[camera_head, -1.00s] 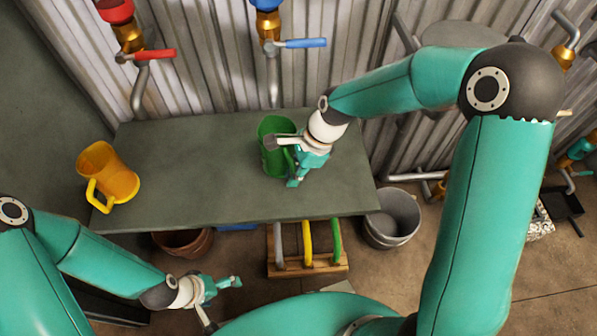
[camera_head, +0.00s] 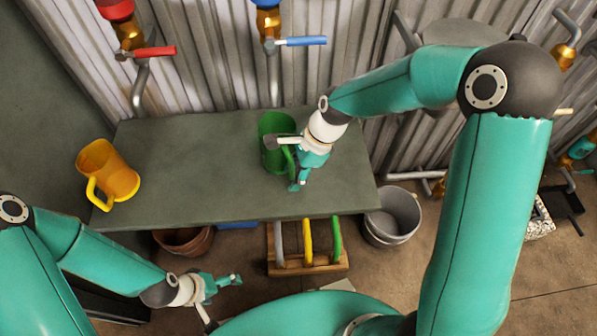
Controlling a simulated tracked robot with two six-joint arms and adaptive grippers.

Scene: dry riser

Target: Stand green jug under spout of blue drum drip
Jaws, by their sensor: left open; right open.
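The green jug (camera_head: 272,155) stands upright on the grey-green shelf (camera_head: 200,180), near its back edge. The blue drum drip (camera_head: 269,25) is on the corrugated wall above, with a blue lever (camera_head: 305,41) and a grey spout (camera_head: 273,80) pointing down. The jug looks to be below this spout. My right gripper (camera_head: 282,163) is open at the jug's right side, its fingers about the handle; contact cannot be told. My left gripper (camera_head: 226,281) is open and empty in front of the shelf's front edge.
A yellow jug (camera_head: 110,173) stands at the shelf's left end, below a red-levered tap (camera_head: 150,52). Below the shelf are a wooden rack (camera_head: 308,265) with coloured handles, a grey bucket (camera_head: 392,217) and a brown pot (camera_head: 184,241). The shelf's middle is clear.

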